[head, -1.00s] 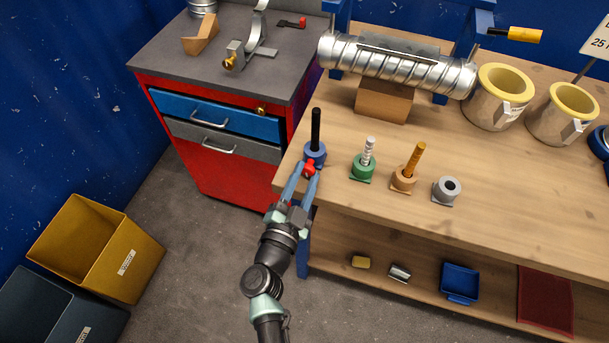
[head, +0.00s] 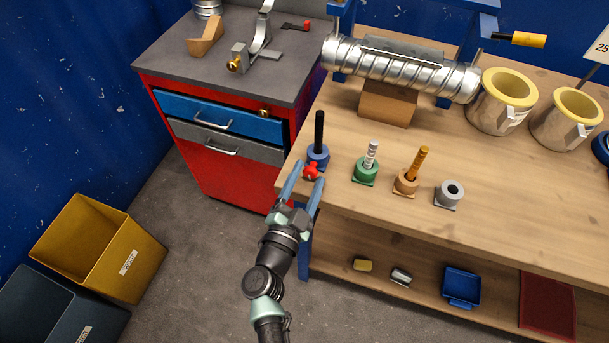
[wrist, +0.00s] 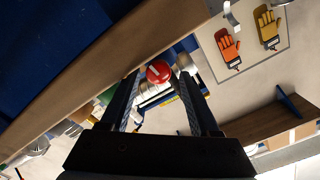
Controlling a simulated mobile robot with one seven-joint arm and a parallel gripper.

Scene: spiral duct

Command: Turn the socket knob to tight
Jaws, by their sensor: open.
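The red socket knob (head: 311,171) is on the front side of the blue socket (head: 318,156), which holds an upright black rod (head: 319,130) at the bench's left corner. My gripper (head: 304,178) is open, its two blue fingers spread on either side of the knob with gaps showing. In the wrist view the round red knob (wrist: 158,71) lies between the ends of the open fingers (wrist: 160,80). I cannot read any tight or loose mark on the knob.
A green socket (head: 365,172) with a threaded rod, an orange socket (head: 406,183) with an orange rod and an empty grey socket (head: 449,194) stand to the right. A spiral duct (head: 400,68) lies behind. The red cabinet (head: 235,180) is close on the left.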

